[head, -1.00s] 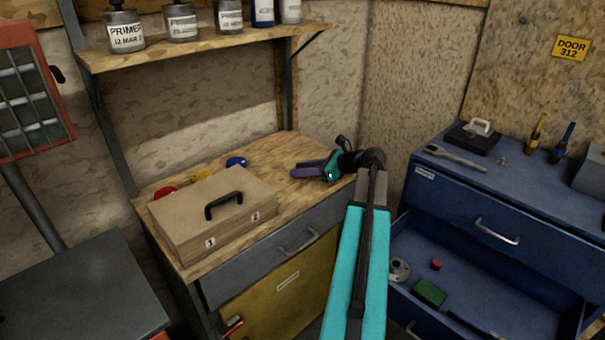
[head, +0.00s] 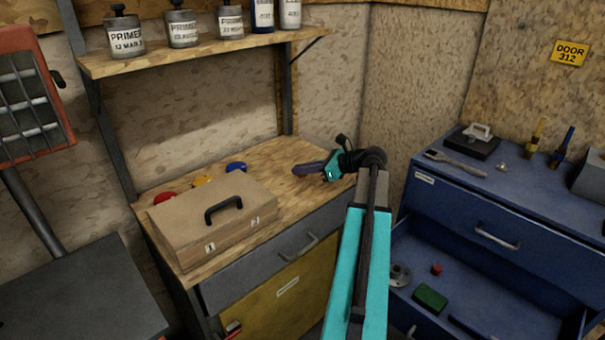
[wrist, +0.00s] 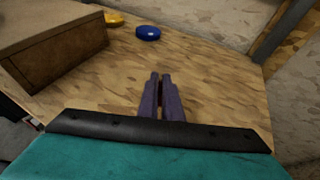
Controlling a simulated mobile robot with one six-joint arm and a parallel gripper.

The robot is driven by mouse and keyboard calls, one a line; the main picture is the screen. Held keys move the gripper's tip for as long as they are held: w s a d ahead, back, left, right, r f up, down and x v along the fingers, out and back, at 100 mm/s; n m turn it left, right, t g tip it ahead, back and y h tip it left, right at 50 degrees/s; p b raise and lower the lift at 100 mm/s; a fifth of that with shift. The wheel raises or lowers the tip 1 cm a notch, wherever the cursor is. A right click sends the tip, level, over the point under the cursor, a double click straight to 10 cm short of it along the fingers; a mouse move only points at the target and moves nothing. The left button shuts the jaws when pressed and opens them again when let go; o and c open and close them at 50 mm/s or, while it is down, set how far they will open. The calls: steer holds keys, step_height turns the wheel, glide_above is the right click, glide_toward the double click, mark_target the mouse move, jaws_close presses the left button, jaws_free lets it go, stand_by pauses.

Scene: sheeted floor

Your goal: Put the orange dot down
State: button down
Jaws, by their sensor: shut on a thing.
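My gripper (head: 306,169) has purple fingers and is over the wooden bench top, near its right end. In the wrist view the fingers (wrist: 161,85) are close together with a thin gap between them. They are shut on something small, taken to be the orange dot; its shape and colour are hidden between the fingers. A blue disc (head: 236,166), a yellow disc (head: 203,180) and a red disc (head: 165,197) lie behind the wooden case. The blue disc (wrist: 148,33) and part of the yellow disc (wrist: 113,19) also show in the wrist view, beyond the fingertips.
A wooden case (head: 230,229) with a black handle fills the front left of the bench (head: 270,160). Bare wood surrounds the fingers. A shelf (head: 180,46) with tins hangs above. A blue drawer cabinet (head: 470,208) with an open drawer stands at right.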

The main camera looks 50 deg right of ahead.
steer(key=shift+r, duration=0.95)
steer(key=s+a, duration=0.6)
steer(key=s+a+r, duration=0.1)
steer(key=s+a, duration=0.2)
steer(key=s, duration=0.1)
steer(key=shift+s, duration=0.1)
steer(key=shift+d+f+b, duration=0.1)
steer(key=shift+f+b, duration=0.05)
steer(key=shift+b, duration=1.2)
steer(key=shift+s+b, duration=0.2)
steer(key=shift+b, duration=1.05)
steer(key=s+a+b, duration=0.1)
steer(key=b, duration=0.4)
steer(key=shift+a, duration=0.1)
steer(key=shift+s+a+r+b, duration=0.2)
steer(key=shift+a+r+b, duration=0.05)
steer(key=shift+b, duration=0.45)
